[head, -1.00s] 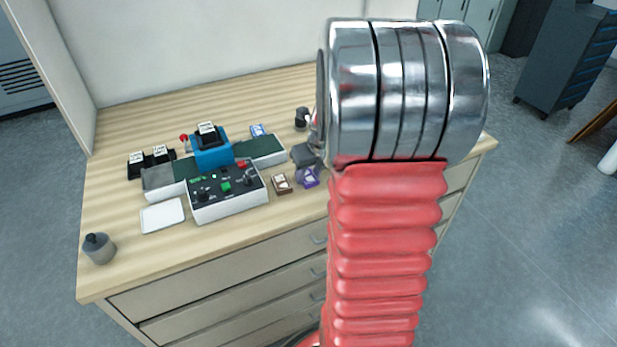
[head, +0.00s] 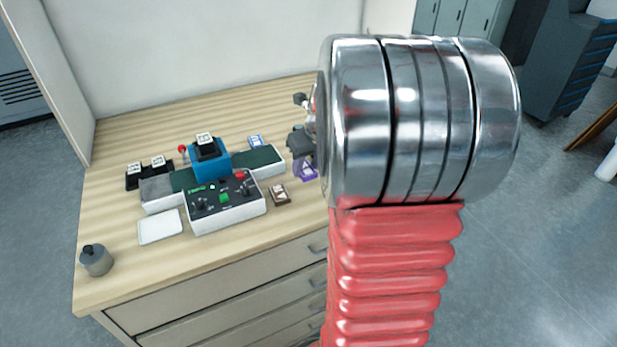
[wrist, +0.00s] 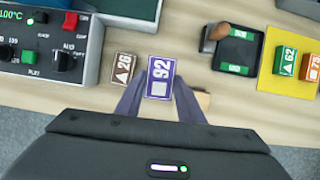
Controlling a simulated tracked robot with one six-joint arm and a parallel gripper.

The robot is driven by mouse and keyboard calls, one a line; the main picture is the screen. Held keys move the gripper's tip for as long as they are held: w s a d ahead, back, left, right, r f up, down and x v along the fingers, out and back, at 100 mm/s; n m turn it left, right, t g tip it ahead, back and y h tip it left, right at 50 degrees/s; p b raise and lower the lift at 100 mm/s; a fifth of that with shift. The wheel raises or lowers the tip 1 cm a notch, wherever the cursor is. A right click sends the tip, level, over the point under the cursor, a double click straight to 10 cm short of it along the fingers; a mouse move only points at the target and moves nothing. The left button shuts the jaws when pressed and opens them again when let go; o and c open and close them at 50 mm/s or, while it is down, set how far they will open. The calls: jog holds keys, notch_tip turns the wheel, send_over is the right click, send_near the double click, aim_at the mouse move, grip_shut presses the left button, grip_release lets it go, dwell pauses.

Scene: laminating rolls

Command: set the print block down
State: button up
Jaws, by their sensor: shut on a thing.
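The print block is a purple block marked 92 (wrist: 159,80) in the wrist view, and it also shows at the left of my arm in the head view (head: 305,169). My gripper (wrist: 160,92) is shut on it, with one finger on each side. In the head view my dark gripper (head: 300,144) is partly hidden by my wrist. A brown block marked 26 (wrist: 124,67) lies just left of the purple block, apart from it; it also shows in the head view (head: 279,195). I cannot tell the height of the purple block above the table.
A control box (head: 225,204) and blue machine (head: 211,162) stand left of the blocks. A black tray with green strips (wrist: 238,48) and a yellow mat (wrist: 270,78) with green (wrist: 286,61) and orange blocks lie to the right in the wrist view. Bare wood shows between.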

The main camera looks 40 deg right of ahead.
aim_at(308, 171)
jog(key=shift+r, duration=1.75)
jog(key=shift+s, duration=0.1)
